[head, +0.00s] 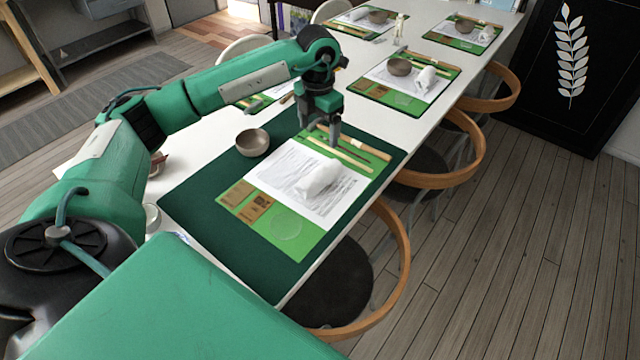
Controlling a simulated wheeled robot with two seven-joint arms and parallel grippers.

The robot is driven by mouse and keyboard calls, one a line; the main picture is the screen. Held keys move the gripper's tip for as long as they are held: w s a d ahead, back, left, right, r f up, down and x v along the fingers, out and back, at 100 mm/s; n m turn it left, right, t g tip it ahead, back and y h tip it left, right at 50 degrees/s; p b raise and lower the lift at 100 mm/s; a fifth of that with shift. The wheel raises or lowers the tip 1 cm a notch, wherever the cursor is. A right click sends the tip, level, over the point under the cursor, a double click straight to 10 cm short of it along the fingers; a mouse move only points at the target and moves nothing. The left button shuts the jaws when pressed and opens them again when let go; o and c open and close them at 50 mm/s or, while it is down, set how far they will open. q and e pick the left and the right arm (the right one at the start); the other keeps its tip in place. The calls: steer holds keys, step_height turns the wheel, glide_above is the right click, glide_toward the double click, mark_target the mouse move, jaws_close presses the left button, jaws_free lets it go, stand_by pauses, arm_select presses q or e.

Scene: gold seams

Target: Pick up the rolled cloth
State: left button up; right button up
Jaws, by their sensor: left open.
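The rolled cloth (318,179) is white and lies on a printed white sheet (285,172) on the nearest place setting. My left gripper (321,136) is open and empty. It points down above the far part of the setting, beyond the cloth in the picture and apart from it. My right gripper is not in view.
The sheet lies on a light green mat (310,238) over a dark green mat (190,205). A grey-brown bowl (252,142), wooden sticks (345,157), brown cards (240,194) and a clear disc (286,226) surround the cloth. Chairs (400,262) line the table's right edge.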

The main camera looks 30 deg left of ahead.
mark_target(320, 171)
arm_select(q)
step_height(320, 171, down, 10)
steer(key=shift+w+a+f, duration=0.1)
steer(key=shift+w+f, duration=0.05)
steer(key=shift+f, duration=0.1)
steer(key=f, duration=0.5)
steer(key=shift+d, duration=0.2)
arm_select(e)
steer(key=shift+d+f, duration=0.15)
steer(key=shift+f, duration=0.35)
arm_select(q)
steer(key=c, duration=1.1)
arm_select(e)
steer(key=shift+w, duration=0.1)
